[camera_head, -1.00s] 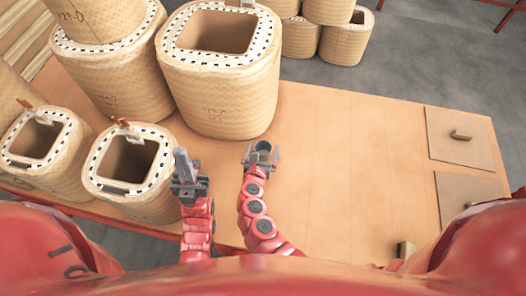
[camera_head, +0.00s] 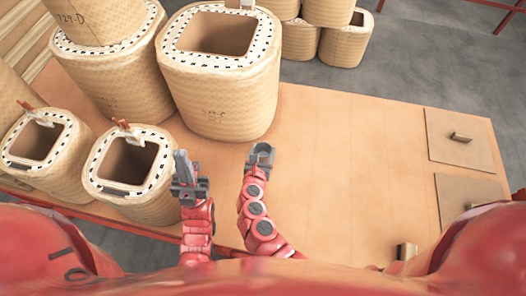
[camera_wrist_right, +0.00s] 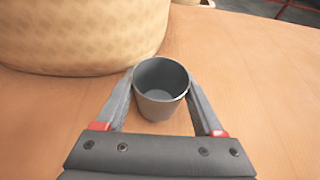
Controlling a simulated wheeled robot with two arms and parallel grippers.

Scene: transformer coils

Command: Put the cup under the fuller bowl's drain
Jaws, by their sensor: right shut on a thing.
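A small grey cup (camera_wrist_right: 160,88) stands upright between the two fingers of my right gripper (camera_wrist_right: 165,100) in the right wrist view, with its open top facing up. The fingers press on its sides, and it appears to be on or just above the table. In the head view the right gripper (camera_head: 261,156) holds the cup near the middle of the table, in front of a large coil. My left gripper (camera_head: 186,180) is to the left, beside a small coil; I cannot tell whether its fingers are apart. I cannot make out any bowl or drain.
The wooden table (camera_head: 340,150) is bare right of the cup. A large hollow coil (camera_head: 222,95) stands behind the cup, and a smaller one (camera_head: 140,185) left of my left gripper. Two flat panels with handles (camera_head: 459,137) lie at the right.

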